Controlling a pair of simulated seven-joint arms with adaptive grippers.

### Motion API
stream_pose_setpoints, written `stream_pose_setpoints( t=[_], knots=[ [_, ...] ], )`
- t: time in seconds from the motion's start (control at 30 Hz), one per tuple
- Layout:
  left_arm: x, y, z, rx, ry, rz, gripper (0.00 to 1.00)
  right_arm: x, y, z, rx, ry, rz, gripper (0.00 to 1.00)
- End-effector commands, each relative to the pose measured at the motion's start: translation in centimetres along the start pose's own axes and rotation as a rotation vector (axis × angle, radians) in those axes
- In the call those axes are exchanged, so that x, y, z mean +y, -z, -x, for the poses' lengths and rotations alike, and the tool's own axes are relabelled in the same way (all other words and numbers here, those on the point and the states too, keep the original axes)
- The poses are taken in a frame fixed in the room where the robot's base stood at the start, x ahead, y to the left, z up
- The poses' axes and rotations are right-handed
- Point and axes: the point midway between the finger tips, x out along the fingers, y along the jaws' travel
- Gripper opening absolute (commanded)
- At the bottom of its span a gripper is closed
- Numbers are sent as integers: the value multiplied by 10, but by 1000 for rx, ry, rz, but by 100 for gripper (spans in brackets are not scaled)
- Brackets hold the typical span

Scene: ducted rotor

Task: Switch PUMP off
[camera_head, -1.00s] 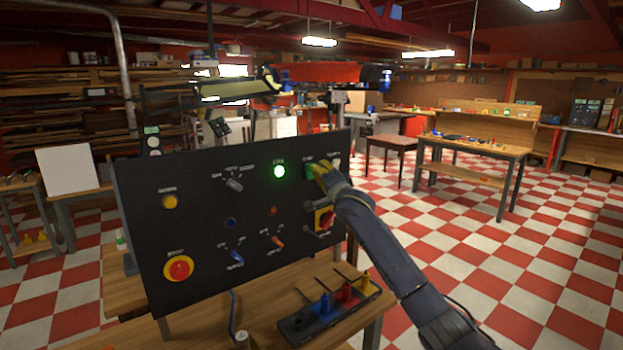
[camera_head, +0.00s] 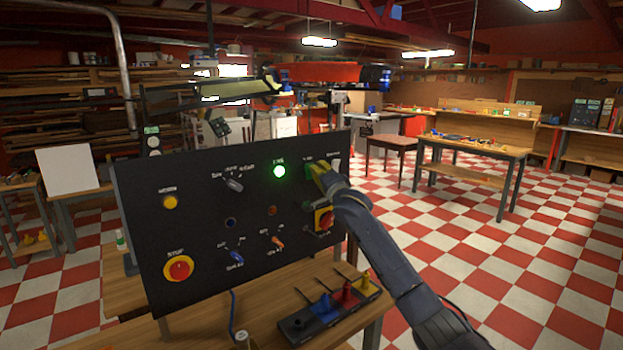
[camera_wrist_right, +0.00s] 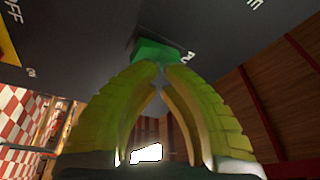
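The black control panel (camera_head: 200,205) stands tilted on a wooden bench. Its small labels are too blurred for me to tell which control is PUMP. A blue toggle (camera_head: 236,257) and an orange toggle (camera_head: 277,242) sit low on it, a grey selector knob (camera_head: 234,185) higher up. A green lamp (camera_head: 279,171) is lit. My right gripper (camera_head: 314,167) is at the panel's upper right, by a green control (camera_head: 310,173). In the right wrist view its yellow-green fingertips (camera_wrist_right: 160,66) are together, at the green control (camera_wrist_right: 158,52); I cannot tell whether they touch it. My left gripper is out of view.
A red stop button (camera_head: 179,268) is at the panel's lower left, a yellow button (camera_head: 170,202) above it. A red-and-yellow rotary switch (camera_head: 325,219) sits just below my right gripper. A dark rack (camera_head: 298,330) with coloured pieces lies on the bench before the panel.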

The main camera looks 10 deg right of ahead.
Motion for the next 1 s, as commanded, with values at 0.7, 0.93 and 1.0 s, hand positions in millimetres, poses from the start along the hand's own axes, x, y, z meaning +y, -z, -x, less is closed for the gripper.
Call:
stream_pose_setpoints(
  t=[0.7, 0.93, 1.0],
  knots=[
    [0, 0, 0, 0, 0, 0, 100, 3, -3, -6, 0, 0, -1, 0],
    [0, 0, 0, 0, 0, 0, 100, 4, -4, -8, 0, -1, 0, 0],
    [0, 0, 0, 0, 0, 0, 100, 5, -5, -8, 0, -1, 0, 0]
  ],
)
